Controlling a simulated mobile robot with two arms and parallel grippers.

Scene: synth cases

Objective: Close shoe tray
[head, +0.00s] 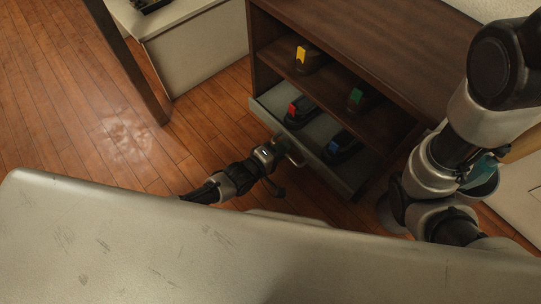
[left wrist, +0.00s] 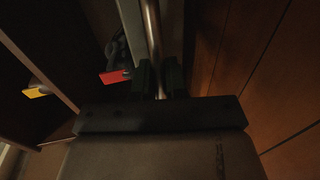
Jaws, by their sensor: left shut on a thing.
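The shoe tray (head: 320,128) is a grey pull-out tray at the bottom of a dark brown shoe cabinet (head: 385,48), and it sticks out from the cabinet front. A dark shoe with a red tag (head: 297,113) and one with a blue tag (head: 342,147) lie in it. My left gripper (head: 284,148) is at the tray's front and is shut on its metal handle (head: 297,157). In the left wrist view the handle bar (left wrist: 152,35) runs between the fingers (left wrist: 158,80), with the red tag (left wrist: 115,76) to the left. My right gripper is not in view.
Shoes with yellow (head: 302,57) and green (head: 356,98) tags stand on the shelf above. A pale box-like unit (head: 195,45) and a dark post (head: 130,65) are at upper left. The wooden floor (head: 80,110) left of the tray is clear.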

